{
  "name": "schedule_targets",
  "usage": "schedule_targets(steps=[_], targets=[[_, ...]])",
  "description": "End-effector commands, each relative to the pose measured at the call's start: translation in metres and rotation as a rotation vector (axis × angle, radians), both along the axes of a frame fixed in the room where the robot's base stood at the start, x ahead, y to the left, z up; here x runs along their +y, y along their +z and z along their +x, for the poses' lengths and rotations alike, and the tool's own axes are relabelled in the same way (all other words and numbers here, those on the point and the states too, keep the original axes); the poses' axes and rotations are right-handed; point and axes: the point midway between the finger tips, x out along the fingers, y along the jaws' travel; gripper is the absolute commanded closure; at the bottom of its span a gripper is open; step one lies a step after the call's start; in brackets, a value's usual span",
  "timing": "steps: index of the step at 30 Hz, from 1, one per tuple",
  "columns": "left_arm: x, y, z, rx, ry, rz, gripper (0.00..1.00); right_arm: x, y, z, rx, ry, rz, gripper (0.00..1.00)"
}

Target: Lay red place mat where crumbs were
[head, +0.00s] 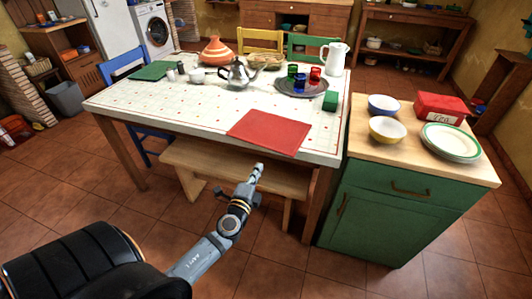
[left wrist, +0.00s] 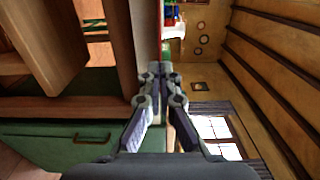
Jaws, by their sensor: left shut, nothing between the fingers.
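The red place mat (head: 270,132) lies flat on the white patterned table (head: 150,105), at its front edge right of the middle. I can make out no crumbs around it. My left gripper (head: 259,167) is in front of the table, just beyond the mat's near edge in the head view. It is shut and empty. In the left wrist view its fingertips (left wrist: 160,70) meet near the table's edge, and the picture is turned sideways. My right gripper is not in view.
A teapot (head: 238,74), an orange tagine (head: 216,51), a green mat (head: 154,71), a tray of coloured glasses (head: 285,89) and a white pitcher (head: 334,58) stand on the table. A wooden bench (head: 215,165) is in front. A green cabinet (head: 390,205) stands right.

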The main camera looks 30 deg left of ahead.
Motion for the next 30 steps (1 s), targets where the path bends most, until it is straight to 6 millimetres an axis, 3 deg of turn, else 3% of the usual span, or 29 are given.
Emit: schedule_targets(steps=[6,12,30], targets=[[0.011,0.003,0.046,-0.001,0.000,-0.001,1.00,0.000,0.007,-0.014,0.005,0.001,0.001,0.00],[0.018,0.000,0.073,0.000,0.000,0.000,1.00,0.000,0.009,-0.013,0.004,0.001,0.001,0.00],[0.022,-0.002,0.091,0.000,0.000,-0.001,1.00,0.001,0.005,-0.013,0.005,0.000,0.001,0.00]])
